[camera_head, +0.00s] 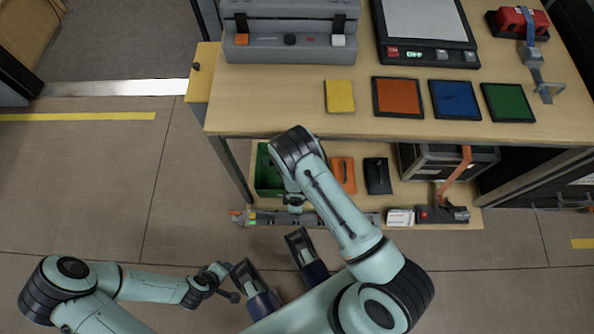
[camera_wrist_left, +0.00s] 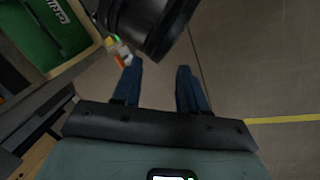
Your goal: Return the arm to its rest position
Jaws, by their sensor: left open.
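My left arm comes in from the left edge in the head view and lies low over the floor. Its left gripper (camera_head: 230,282) is small and dark there. In the left wrist view the left gripper (camera_wrist_left: 157,68) shows two blue fingers, spread apart with nothing between them. A large dark rounded part, likely of my own body, is close beyond the fingers. My other arm reaches up the middle toward the bench front and bends down there. Its end, the right gripper (camera_head: 295,203), is small and partly hidden, so its jaws cannot be made out.
The bench (camera_head: 290,105) carries a grey device, yellow, orange, blue and green pads, and a scale (camera_head: 425,25). The lower shelf holds a green bin (camera_head: 265,180), which also shows in the left wrist view (camera_wrist_left: 55,30), and a black crate (camera_head: 415,165). Floor on the left is clear.

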